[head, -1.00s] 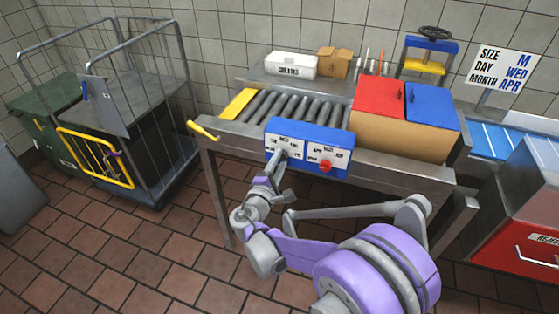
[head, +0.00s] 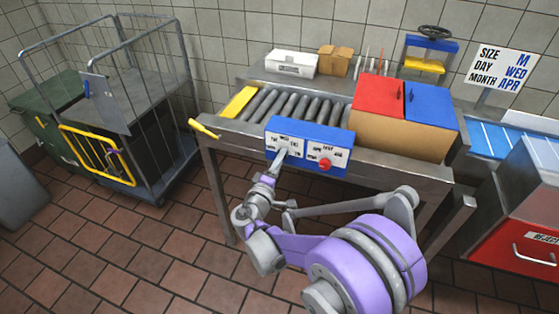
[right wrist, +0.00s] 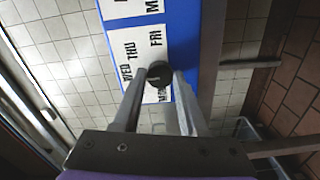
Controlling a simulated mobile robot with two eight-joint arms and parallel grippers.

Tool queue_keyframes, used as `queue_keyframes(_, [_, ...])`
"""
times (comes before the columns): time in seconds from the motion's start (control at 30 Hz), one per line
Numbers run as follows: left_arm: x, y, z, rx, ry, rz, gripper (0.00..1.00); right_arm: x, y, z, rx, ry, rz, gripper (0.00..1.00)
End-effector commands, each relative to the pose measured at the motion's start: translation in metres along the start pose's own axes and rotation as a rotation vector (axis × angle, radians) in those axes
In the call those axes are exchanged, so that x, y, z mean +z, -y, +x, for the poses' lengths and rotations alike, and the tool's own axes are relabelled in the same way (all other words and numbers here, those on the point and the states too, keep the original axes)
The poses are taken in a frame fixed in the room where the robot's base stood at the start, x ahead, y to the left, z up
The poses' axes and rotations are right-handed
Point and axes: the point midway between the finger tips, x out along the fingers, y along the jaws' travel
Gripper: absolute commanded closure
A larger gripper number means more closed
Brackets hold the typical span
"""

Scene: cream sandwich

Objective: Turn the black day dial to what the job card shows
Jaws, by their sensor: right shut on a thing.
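The job card (head: 503,66) at the back right reads SIZE M, DAY WED, MONTH APR. The blue dial panel (head: 308,145) is on the front of the conveyor table. My right gripper (head: 283,155) is at the left dial of the panel and covers it in the head view. In the right wrist view the black day dial (right wrist: 158,75) sits between the fingertips of my right gripper (right wrist: 158,80), which is shut on it. WED, THU and FRI show on the white label (right wrist: 140,55) around the dial; its pointer cannot be made out. My left gripper is out of view.
A red knob (head: 325,163) is on the panel's right half. Red (head: 379,98) and blue (head: 431,108) lids top a box on the table. A yellow handle (head: 204,129) sticks out at the table's left corner. A wire cart (head: 120,150) stands left.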

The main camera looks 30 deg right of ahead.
Motion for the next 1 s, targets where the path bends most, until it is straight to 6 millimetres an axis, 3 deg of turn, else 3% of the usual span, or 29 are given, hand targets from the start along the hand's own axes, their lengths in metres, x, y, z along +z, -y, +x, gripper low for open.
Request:
queue_keyframes(0.33, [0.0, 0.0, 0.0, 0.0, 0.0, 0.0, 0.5, 0.0, 0.001, 0.0, -0.001, 0.0, 0.002, 1.0])
queue_keyframes(0.37, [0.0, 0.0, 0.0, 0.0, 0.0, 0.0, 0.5, 0.0, 0.001, 0.0, -0.001, 0.0, 0.001, 0.53])
queue_keyframes(0.5, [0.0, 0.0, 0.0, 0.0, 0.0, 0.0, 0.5, 0.0, 0.0, 0.0, -0.001, 0.0, 0.001, 0.28])
queue_keyframes(0.83, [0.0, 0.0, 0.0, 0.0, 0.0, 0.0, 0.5, 0.0, 0.0, -0.003, 0.0, -0.001, 0.001, 0.28])
queue_keyframes(1.0, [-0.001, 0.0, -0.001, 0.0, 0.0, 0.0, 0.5, -0.001, 0.0, -0.025, -0.001, -0.004, 0.001, 0.28])
